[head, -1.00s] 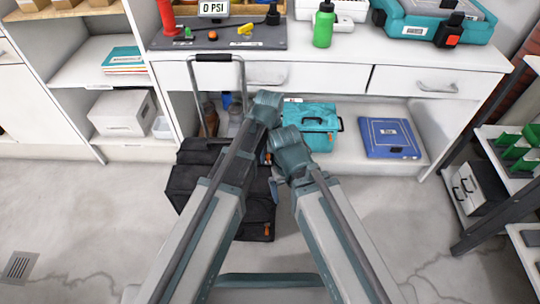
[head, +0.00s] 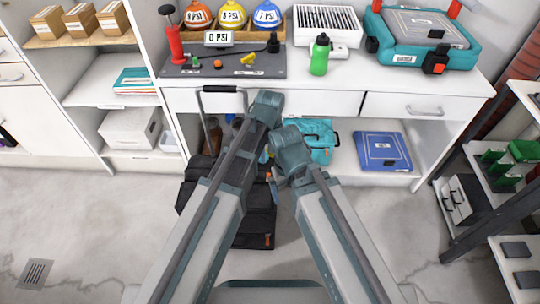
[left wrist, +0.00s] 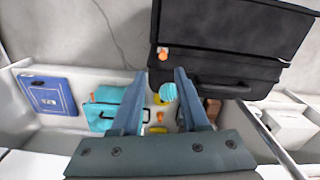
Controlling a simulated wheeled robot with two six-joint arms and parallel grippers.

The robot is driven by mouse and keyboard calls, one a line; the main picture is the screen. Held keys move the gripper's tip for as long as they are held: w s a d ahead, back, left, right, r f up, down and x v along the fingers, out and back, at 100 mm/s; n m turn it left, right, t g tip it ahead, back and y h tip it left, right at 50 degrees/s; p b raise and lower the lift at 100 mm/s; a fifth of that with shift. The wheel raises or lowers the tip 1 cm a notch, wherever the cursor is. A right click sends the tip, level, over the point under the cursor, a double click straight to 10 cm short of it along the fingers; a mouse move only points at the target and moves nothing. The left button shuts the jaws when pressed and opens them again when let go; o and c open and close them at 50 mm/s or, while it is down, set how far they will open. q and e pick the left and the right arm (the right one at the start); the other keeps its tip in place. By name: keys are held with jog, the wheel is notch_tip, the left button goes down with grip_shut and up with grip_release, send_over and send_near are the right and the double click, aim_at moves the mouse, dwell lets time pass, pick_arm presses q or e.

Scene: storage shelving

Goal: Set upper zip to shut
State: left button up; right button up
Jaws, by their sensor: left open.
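The black suitcase (head: 258,222) stands on the floor in front of the bench, with its pull handle (head: 222,89) raised. My arms cover part of it in the head view. One orange zip pull (head: 267,240) shows low on its front. The left wrist view shows the dark suitcase body (left wrist: 225,35) with an orange pull (left wrist: 163,52) near its left edge. I cannot tell which zip that is or how far it is closed. My left gripper (left wrist: 160,75) is open and empty, its fingertips just short of that pull in the picture.
The white bench (head: 345,100) stands behind the suitcase. A teal toolbox (head: 320,140) and a blue case (head: 383,150) lie on its lower shelf. A dark rack (head: 500,200) stands at right.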

pick_arm(q)
notch_tip(320, 180, up, 3)
jog(key=shift+r+p, duration=0.1)
jog(key=shift+p, duration=0.85)
pick_arm(e)
notch_tip(320, 180, up, 3)
pick_arm(q)
jog(key=shift+a, duration=0.1)
jog(key=s+a+m, duration=0.1)
jog(key=s+a, duration=0.3)
jog(key=a, duration=0.5)
jog(key=s+a+m, duration=0.1)
jog(key=s+a, duration=0.3)
jog(key=a, duration=0.4)
jog(key=s+d+r+m+p, duration=0.1)
jog(key=d+r+p, duration=0.2)
jog(key=r+p, duration=0.5)
jog(key=s+d+r+m+p, duration=0.1)
jog(key=d+r+p, duration=0.3)
jog(key=r+p, duration=0.4)
jog(key=s+d+r+m+y+p, duration=0.1)
jog(key=s+d+r+p, duration=0.2)
jog(key=r+p, duration=0.4)
jog(key=shift+s+d+r+m+p, duration=0.2)
jog(key=shift+d+r+m+p, duration=0.1)
jog(key=shift+d+r+p, duration=0.15)
pick_arm(e)
notch_tip(320, 180, up, 24)
jog(key=shift+f, duration=0.1)
